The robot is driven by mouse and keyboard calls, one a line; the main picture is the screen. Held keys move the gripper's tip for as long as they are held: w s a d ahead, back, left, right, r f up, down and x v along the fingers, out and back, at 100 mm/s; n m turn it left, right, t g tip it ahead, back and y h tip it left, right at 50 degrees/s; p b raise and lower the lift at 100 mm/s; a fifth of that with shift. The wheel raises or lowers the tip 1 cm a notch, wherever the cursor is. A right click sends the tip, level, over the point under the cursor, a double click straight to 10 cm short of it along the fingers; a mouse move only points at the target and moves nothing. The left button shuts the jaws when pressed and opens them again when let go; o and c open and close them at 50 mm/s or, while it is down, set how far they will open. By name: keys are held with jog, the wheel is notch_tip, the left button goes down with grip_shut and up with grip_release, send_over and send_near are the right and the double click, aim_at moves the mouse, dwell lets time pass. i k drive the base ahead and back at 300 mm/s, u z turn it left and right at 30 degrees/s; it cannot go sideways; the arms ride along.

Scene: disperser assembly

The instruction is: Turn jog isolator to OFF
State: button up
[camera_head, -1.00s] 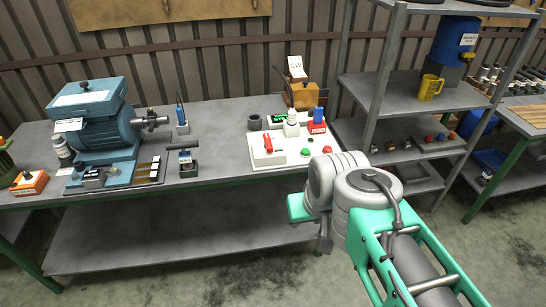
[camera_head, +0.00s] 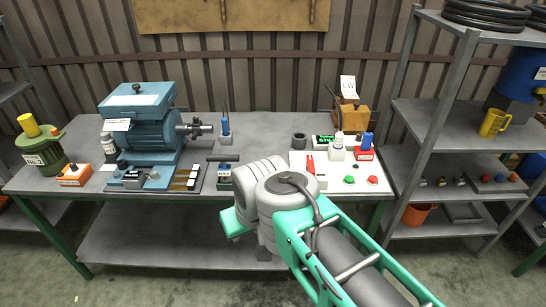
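No label reading "jog isolator" is legible. A white control panel (camera_head: 374,183) lies at the bench's right. It carries a red upright lever (camera_head: 311,164), a green button (camera_head: 349,180) and a red button (camera_head: 373,180); my arm covers its lower left part. Which of these is the isolator, I cannot tell. My arm reaches in from the lower right, its bend in front of the bench's front edge. My gripper's fingers do not show.
A blue motor (camera_head: 150,137) stands on the grey bench (camera_head: 262,122). A white bottle (camera_head: 338,145), a red block with blue top (camera_head: 365,150) and a wooden box (camera_head: 350,117) are near the panel. A metal shelf (camera_head: 440,112) stands right.

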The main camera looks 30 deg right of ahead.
aim_at(309, 168)
jog(key=u, duration=0.05)
jog(key=i, duration=0.9)
jog(key=z, duration=0.45)
